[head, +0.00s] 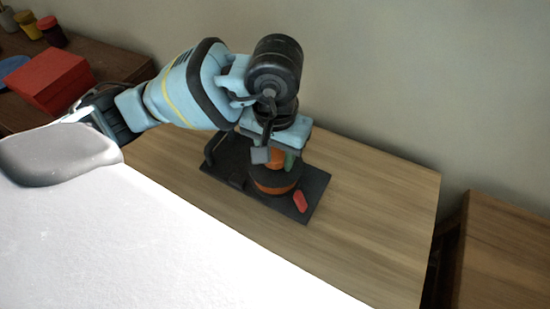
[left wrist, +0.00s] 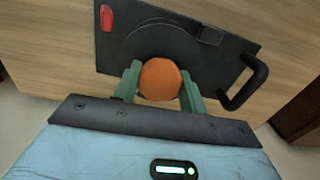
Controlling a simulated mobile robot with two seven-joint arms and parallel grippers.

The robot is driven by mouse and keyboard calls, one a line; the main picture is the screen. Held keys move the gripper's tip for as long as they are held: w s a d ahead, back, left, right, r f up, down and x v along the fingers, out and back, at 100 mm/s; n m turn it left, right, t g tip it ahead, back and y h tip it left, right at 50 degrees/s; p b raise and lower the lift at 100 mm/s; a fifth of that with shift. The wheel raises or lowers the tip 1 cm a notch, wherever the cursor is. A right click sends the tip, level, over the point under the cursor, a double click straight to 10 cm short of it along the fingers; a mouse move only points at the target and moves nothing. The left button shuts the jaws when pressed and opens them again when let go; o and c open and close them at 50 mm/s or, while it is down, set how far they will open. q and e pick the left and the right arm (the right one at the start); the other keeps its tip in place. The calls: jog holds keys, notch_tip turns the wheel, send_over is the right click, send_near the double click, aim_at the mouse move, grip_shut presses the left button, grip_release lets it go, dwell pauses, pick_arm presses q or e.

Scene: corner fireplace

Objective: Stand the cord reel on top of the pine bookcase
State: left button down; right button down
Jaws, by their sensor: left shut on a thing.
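The cord reel (head: 316,186) has a black base plate, a black and orange drum, a black handle at one end and a red piece at a corner. It lies flat over the pale wooden top of the pine bookcase (head: 385,205); I cannot tell whether it touches. My left gripper (head: 272,158) comes down on it from above. In the left wrist view, the green fingers of the left gripper (left wrist: 160,82) are shut on the reel's round orange knob (left wrist: 160,78). The plate's underside is hidden. My right gripper is not in view.
A red box (head: 50,82), several small jars (head: 50,31) and a blue item (head: 12,67) sit on dark wooden furniture at the left. Brown wooden furniture (head: 505,250) stands at the right, past a dark gap. A plain wall (head: 400,80) runs behind. The bookcase top is bare right of the reel.

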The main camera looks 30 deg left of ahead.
pick_arm(q)
jog(key=shift+f, duration=1.25)
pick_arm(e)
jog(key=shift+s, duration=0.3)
pick_arm(q)
jog(key=shift+f, duration=0.2)
jog(key=c, duration=0.8)
grip_release()
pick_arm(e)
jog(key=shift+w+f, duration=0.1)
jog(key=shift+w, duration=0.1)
pick_arm(q)
jog(key=shift+r, duration=0.1)
jog(key=shift+r, duration=0.2)
notch_tip(320, 180, up, 12)
jog(key=shift+f+p, duration=0.1)
jog(key=shift+p, duration=0.6)
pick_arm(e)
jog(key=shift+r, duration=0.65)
